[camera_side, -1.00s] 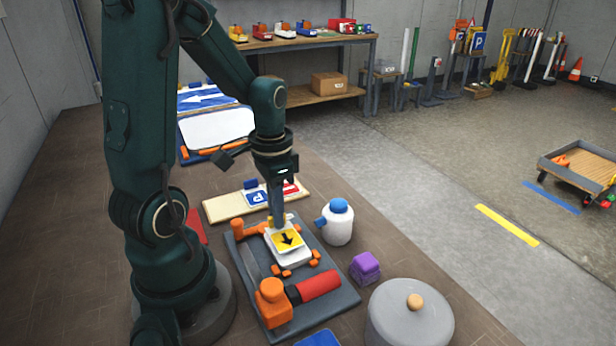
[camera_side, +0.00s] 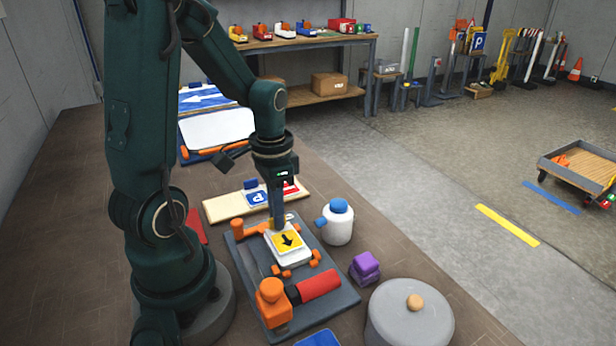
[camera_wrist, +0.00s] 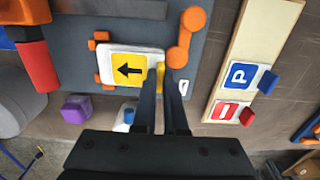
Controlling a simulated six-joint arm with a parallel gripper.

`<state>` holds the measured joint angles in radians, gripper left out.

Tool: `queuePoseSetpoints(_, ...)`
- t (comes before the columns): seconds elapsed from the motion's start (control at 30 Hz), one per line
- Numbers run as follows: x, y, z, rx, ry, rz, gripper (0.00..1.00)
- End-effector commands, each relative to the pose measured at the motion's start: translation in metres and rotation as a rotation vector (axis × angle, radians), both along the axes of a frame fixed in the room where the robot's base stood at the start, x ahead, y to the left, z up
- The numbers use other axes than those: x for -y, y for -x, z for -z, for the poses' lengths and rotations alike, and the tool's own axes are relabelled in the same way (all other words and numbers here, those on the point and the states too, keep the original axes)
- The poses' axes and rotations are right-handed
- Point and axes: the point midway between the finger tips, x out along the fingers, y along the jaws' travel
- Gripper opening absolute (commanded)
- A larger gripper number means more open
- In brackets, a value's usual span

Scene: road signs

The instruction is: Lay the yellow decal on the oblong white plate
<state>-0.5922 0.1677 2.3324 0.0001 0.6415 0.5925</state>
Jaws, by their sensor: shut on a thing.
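The yellow decal (camera_side: 288,241), a square with a black arrow, is over the oblong white plate (camera_side: 292,259). The plate rests on a dark grey board between orange clamps. In the wrist view the decal (camera_wrist: 129,69) covers the right-middle part of the plate (camera_wrist: 108,55), and white shows around it. The decal looks flat on or very close to the plate; I cannot tell whether it touches. My gripper (camera_side: 275,224) points down at the decal's far edge, shut on its yellow tab. The fingertips (camera_wrist: 164,68) partly hide the tab.
A white bottle with blue cap (camera_side: 339,226), a purple block (camera_side: 364,268) and a grey lidded pot (camera_side: 408,318) stand at the right. A wooden strip (camera_side: 223,207) holding small signs lies behind.

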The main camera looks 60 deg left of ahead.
Motion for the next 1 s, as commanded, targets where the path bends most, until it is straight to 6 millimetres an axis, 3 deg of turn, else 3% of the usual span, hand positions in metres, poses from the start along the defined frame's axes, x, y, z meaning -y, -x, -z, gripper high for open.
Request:
queuePoseSetpoints(0.4, 0.0000, 0.0001, 0.0016, 0.000, 0.000, 0.000, 0.00)
queuePoseSetpoints(0.5, 0.0000, 0.0001, 0.0016, 0.000, 0.000, 0.000, 0.40)
queuePoseSetpoints(0.53, 0.0000, 0.0000, 0.0015, 0.000, 0.000, 0.000, 0.44)
queuePoseSetpoints(0.73, 0.0000, 0.0000, 0.0015, 0.000, 0.000, 0.000, 0.44)
queuePoseSetpoints(0.77, 0.0000, 0.0000, 0.0015, 0.000, 0.000, 0.000, 0.48)
queuePoseSetpoints(0.8, 0.0000, 0.0000, 0.0015, 0.000, 0.000, 0.000, 0.63)
queuePoseSetpoints(0.87, 0.0000, 0.0000, 0.0015, 0.000, 0.000, 0.000, 0.84)
queuePoseSetpoints(1.0, 0.0000, 0.0000, 0.0015, 0.000, 0.000, 0.000, 0.84)
